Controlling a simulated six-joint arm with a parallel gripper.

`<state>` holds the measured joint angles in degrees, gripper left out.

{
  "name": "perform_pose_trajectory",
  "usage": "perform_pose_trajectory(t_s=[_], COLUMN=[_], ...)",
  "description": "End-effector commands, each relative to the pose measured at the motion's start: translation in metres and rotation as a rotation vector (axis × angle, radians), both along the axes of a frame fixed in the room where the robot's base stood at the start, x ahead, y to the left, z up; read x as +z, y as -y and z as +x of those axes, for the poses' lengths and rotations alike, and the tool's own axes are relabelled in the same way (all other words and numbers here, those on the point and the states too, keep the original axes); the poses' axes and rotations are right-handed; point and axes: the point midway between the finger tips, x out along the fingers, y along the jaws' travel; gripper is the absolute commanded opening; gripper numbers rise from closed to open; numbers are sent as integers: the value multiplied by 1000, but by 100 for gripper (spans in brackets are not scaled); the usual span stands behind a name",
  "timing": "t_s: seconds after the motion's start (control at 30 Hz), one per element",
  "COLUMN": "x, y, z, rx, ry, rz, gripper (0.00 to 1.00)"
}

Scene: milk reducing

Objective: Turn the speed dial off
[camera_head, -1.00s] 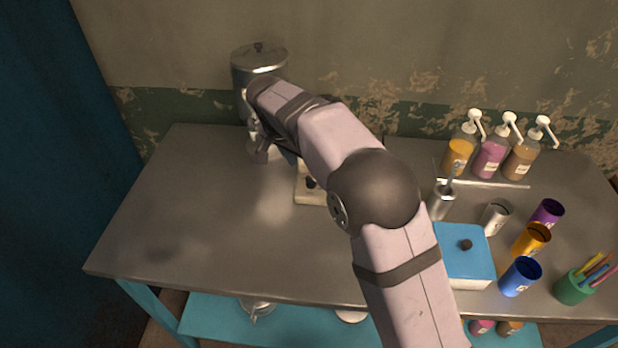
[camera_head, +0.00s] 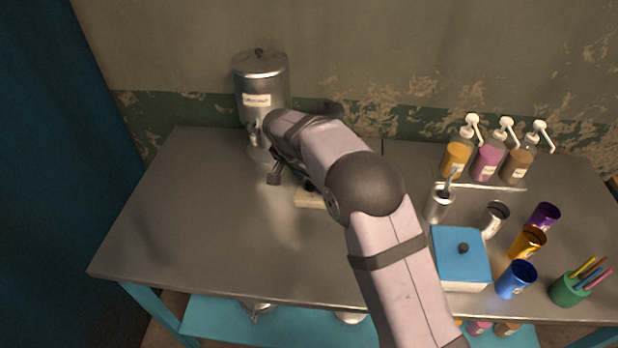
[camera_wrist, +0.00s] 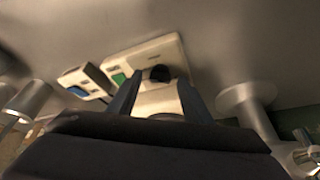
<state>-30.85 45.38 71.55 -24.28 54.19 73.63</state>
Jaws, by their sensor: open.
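The speed dial looks to be the small black knob (camera_wrist: 160,73) on a cream panel (camera_wrist: 140,62) in the wrist view, with a green patch to its left. My gripper (camera_wrist: 158,92) is open, its two dark fingers either side of the knob in the picture. I cannot tell whether they touch it. In the head view the cream base (camera_head: 308,198) shows only in part behind my arm, and my gripper (camera_head: 275,177) hangs just left of it. The dial's setting is too small to read.
A metal canister (camera_head: 262,88) stands at the back left. A blue-lidded box (camera_head: 462,258), a metal cup with a tool (camera_head: 438,208), coloured cups and pump bottles (camera_head: 489,160) fill the right of the table. The table's left and front (camera_head: 200,235) are bare.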

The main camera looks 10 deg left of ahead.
Motion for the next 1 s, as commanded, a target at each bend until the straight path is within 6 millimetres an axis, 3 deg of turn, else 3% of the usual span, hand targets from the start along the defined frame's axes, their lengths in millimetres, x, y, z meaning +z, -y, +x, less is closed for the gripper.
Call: perform_pose_trajectory(t_s=[0.07, 0.1, 0.27, 0.67, 1.0], x=[0, 0, 0, 0, 0], y=[0, 0, 0, 1, 4], z=[0, 0, 0, 0, 0], rx=[0, 0, 0, 48, 267], ry=[0, 0, 0, 1, 2], rz=[0, 0, 0, -1, 0], gripper=[45, 41, 4, 4, 4])
